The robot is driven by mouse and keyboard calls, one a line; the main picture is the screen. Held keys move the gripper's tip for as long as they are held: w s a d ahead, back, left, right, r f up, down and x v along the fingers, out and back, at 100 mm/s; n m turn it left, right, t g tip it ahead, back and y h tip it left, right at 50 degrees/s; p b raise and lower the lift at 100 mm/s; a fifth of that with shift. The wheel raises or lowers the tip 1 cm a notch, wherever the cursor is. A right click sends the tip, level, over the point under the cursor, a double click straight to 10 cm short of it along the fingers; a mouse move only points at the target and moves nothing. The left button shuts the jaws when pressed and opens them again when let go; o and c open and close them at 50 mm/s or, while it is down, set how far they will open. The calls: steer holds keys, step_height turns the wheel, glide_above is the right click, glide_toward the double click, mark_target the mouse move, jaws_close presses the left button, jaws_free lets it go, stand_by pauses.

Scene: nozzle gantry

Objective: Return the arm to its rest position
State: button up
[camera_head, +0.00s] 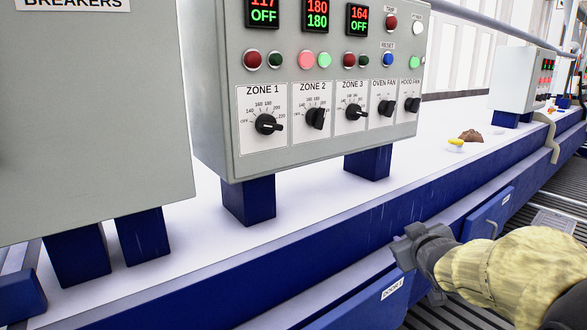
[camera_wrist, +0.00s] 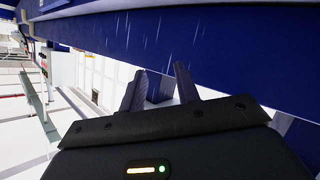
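My gripper (camera_head: 405,246) shows at the lower right of the head view, at the end of my arm in its tan sleeve. It is beside the blue front edge of the long white bench (camera_head: 316,170), next to a blue labelled drawer front (camera_head: 375,300). In the wrist view the two grey fingers of my gripper (camera_wrist: 160,84) stand apart with nothing between them. The blue beam (camera_wrist: 190,40) crosses close in front of the fingers. I cannot tell whether the gripper touches the blue edge.
A control panel (camera_head: 300,75) with knobs and lit displays stands on blue feet on the bench. A breaker box (camera_head: 95,120) is at the left. A yellow-and-white item (camera_head: 456,145) and a brown lump (camera_head: 471,136) lie farther back. Another panel (camera_head: 515,80) stands beyond.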

steer(key=s+a+f+m+g, duration=0.1)
steer(key=s+a+f+g, duration=0.2)
steer(key=s+f, duration=0.3)
steer(key=s+a+f+m+g, duration=0.1)
steer(key=s+a+f+g, duration=0.2)
steer(key=s+f, duration=0.4)
steer(key=s+a+f+m+g+y, duration=0.1)
steer(key=s+a+f+m+g, duration=0.1)
steer(key=s+f+g, duration=0.3)
step_height(320, 180, down, 3)
steer(key=shift+s+a+r, duration=0.1)
steer(key=shift+s+a, duration=0.7)
steer(key=shift+s, duration=0.1)
